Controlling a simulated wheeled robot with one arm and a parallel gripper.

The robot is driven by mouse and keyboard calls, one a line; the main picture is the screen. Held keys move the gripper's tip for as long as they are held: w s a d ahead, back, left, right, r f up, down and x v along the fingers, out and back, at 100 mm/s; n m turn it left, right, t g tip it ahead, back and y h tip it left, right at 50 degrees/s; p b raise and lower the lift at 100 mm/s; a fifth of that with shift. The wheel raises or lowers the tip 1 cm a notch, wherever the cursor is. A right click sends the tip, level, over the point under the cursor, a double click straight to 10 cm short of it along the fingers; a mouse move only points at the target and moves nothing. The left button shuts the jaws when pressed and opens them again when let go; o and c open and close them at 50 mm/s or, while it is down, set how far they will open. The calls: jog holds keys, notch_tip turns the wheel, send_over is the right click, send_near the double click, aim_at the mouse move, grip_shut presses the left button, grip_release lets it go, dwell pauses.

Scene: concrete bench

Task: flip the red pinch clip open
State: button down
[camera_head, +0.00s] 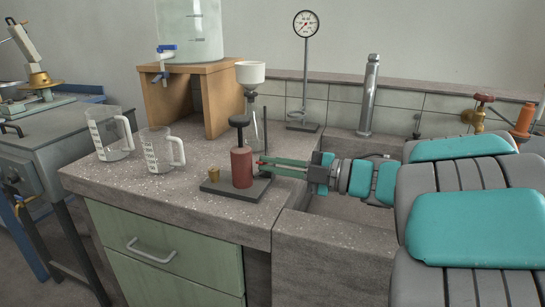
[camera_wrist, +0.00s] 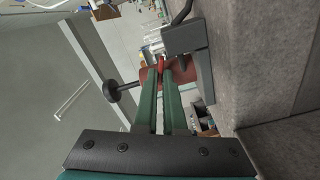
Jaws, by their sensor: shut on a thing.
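The red pinch clip (camera_wrist: 161,64) shows as a small bright red piece between my fingertips in the wrist view. My gripper (camera_head: 262,165) reaches in from the right with its green fingers level, and it is shut on the clip. The fingers also fill the middle of the wrist view (camera_wrist: 162,76). The clip sits beside a dark red cylinder (camera_head: 241,167) with a black knob on top, upright on a dark base plate (camera_head: 217,189). The fingertips hide most of the clip, and I cannot tell its exact position.
A brass piece (camera_head: 214,174) stands on the plate's left. A flask with a white funnel (camera_head: 250,73) stands close behind. The sink (camera_head: 340,205) lies below my arm.

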jog(key=shift+m, duration=0.3)
jog(key=c, duration=1.3)
grip_release()
jog(key=shift+b+v, duration=0.35)
jog(key=shift+v, duration=3.55)
jog(key=shift+w+r, duration=0.1)
